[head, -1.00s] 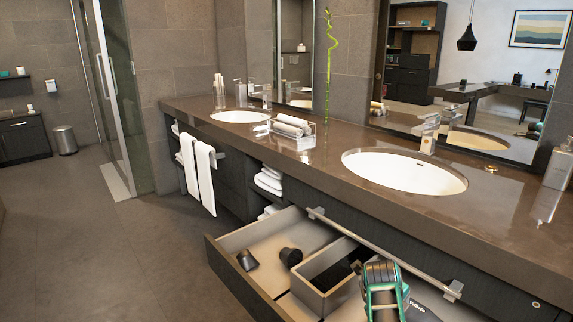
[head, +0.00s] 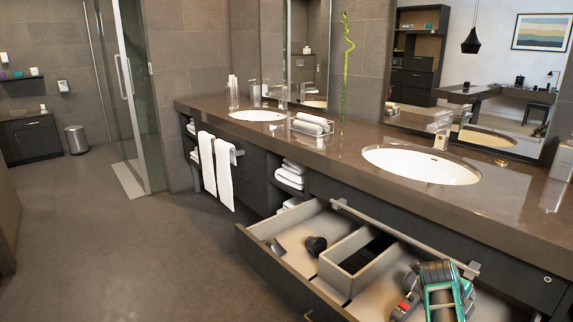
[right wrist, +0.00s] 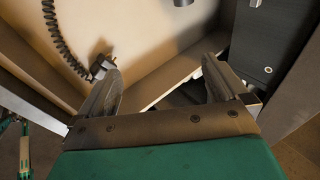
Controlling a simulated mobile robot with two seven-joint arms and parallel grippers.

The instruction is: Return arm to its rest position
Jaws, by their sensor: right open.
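My right gripper (right wrist: 160,72) is open, with empty space between its two fingers. It is above or inside the open drawer (head: 262,258). In the head view my right arm's green and black end piece (head: 442,285) is over the drawer's right part, and it hides what is beneath. In the right wrist view a dark coiled cord (right wrist: 62,38) and a small dark item (right wrist: 101,66) lie by the left finger; I cannot tell whether they touch it. My left gripper is not in view.
The drawer has a divider box (head: 345,270) and a black item (head: 316,245). Above it is the brown counter (head: 335,160) with a sink (head: 420,165) and rolled towels (head: 312,122). The floor (head: 130,250) to the left is clear.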

